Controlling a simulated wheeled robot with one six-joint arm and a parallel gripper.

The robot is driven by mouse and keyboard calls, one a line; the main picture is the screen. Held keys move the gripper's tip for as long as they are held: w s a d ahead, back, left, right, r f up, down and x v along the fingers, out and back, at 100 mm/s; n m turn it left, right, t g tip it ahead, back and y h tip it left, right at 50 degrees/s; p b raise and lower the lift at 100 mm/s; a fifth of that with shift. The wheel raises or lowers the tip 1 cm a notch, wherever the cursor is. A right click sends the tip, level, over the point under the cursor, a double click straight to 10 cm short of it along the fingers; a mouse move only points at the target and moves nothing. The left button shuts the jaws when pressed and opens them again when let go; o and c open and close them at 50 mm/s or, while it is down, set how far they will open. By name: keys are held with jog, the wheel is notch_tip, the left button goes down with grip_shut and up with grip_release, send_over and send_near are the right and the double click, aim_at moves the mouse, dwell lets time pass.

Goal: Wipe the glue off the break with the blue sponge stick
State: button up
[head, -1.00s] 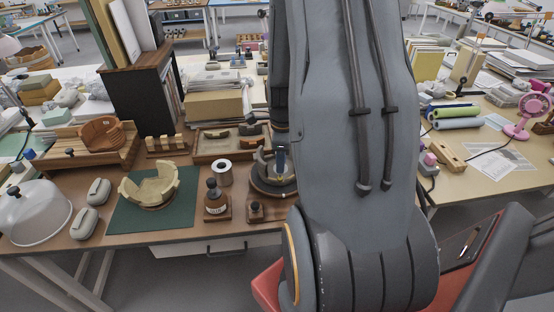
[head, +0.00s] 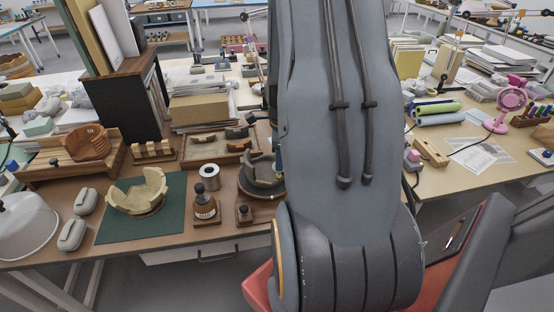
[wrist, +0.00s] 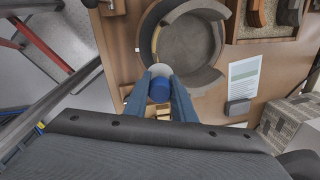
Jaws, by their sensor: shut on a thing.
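In the wrist view my gripper (wrist: 162,97) is shut on the blue sponge stick (wrist: 160,89), whose pale round end points away from me. Beyond it is a dark grey broken vessel (wrist: 218,78) with a curved wall and an open gap. A thin amber streak (wrist: 155,40) shows at the left of its wall, likely glue on a break. The stick's end overlaps the vessel's near edge in the picture; I cannot tell whether they touch. In the head view the dark vessel (head: 256,174) sits on a round stand, partly behind my arm. My gripper is hidden there.
Left of the vessel stand a glue bottle (head: 205,207), a smaller bottle (head: 244,214) and a white roll (head: 209,171). A cream broken bowl (head: 133,200) rests on a green mat (head: 170,222). A tray of sherds (head: 190,156) lies behind. A card (wrist: 243,80) lies right of the vessel.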

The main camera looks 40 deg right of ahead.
notch_tip(320, 180, up, 8)
jog(key=s+a+p, duration=0.1)
jog(key=p, duration=0.5)
jog(key=shift+s, duration=0.3)
dwell(0.6)
jog(key=shift+r, duration=0.15)
jog(key=shift+f+b, duration=0.25)
jog(key=shift+b, duration=1.85)
jog(key=shift+w+d+f+b, duration=0.15)
jog(key=shift+w+f+b, duration=0.15)
jog(key=shift+f+b, duration=1)
jog(key=shift+w+d+f+b, duration=0.2)
jog(key=shift+w+f+b, duration=0.1)
jog(key=shift+f+b, duration=0.95)
jog(key=shift+w+d+f+b, duration=0.15)
jog(key=shift+w+f+b, duration=0.15)
jog(key=shift+f+b, duration=1)
jog(key=shift+w+a, duration=1.6)
jog(key=shift+a, duration=1.15)
notch_tip(320, 180, up, 8)
jog(key=s+a+p, duration=0.1)
jog(key=p, duration=0.6)
jog(key=shift+s, duration=0.35)
